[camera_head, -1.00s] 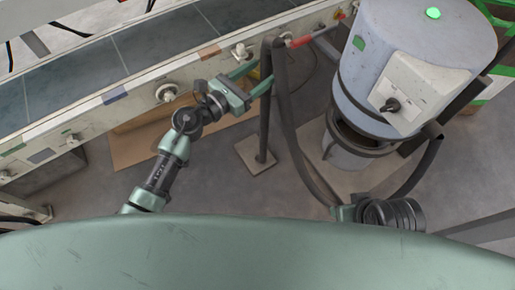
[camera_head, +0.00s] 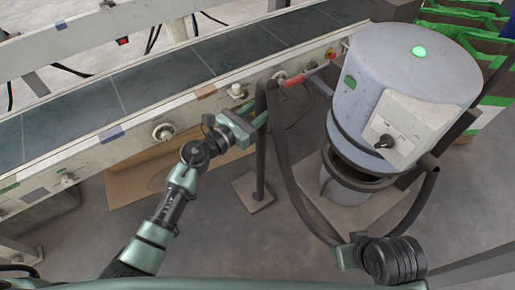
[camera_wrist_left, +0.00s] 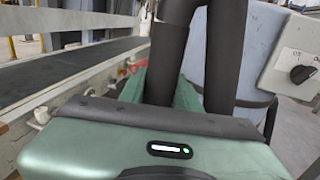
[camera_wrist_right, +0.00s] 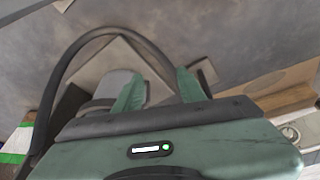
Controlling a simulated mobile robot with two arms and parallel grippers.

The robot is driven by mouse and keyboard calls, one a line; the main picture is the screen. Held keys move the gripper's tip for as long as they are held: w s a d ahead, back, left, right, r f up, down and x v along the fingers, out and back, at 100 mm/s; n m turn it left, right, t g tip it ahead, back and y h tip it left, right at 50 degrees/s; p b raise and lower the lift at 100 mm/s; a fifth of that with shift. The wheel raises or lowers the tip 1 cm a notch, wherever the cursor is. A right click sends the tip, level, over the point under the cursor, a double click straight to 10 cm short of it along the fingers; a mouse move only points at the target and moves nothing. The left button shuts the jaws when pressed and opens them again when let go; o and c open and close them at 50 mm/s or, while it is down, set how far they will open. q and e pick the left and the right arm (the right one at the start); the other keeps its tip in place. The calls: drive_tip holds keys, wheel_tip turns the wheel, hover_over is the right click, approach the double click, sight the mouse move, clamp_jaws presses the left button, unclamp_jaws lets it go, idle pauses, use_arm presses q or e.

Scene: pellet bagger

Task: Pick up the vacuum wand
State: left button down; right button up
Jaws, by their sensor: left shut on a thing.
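The vacuum wand (camera_head: 260,146) appears as a dark upright tube over a square floor plate (camera_head: 253,191), left of the grey vacuum drum (camera_head: 384,85). Its lower end and the plate are close together; I cannot tell whether they touch. My left gripper (camera_head: 260,119) is shut on the tube. In the left wrist view the green fingers (camera_wrist_left: 160,95) flank the dark tube (camera_wrist_left: 167,60), and a second dark hose (camera_wrist_left: 226,50) runs beside it. My right gripper (camera_wrist_right: 160,85) is open and empty, low in front of the drum.
The conveyor (camera_head: 140,90) runs along the back left, its side rail close behind the left gripper. A red piece (camera_head: 294,80) sits by the rail. The black hose (camera_head: 289,180) loops low towards the drum. Bags with green bands (camera_head: 485,70) stand at the right.

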sight(257, 97)
use_arm(q)
drive_tip(key=shift+r, duration=0.25)
drive_tip(key=shift+r, duration=0.15)
wheel_tip(257, 97, up, 5)
drive_tip(key=p, duration=0.3)
wheel_tip(257, 97, up, 4)
drive_tip(key=p, duration=0.3)
drive_tip(key=shift+r, duration=0.25)
use_arm(e)
wheel_tip(257, 97, down, 21)
drive_tip(key=s+g, duration=0.1)
drive_tip(key=s, duration=0.1)
drive_tip(key=shift+r, duration=0.2)
drive_tip(key=shift+w, duration=0.1)
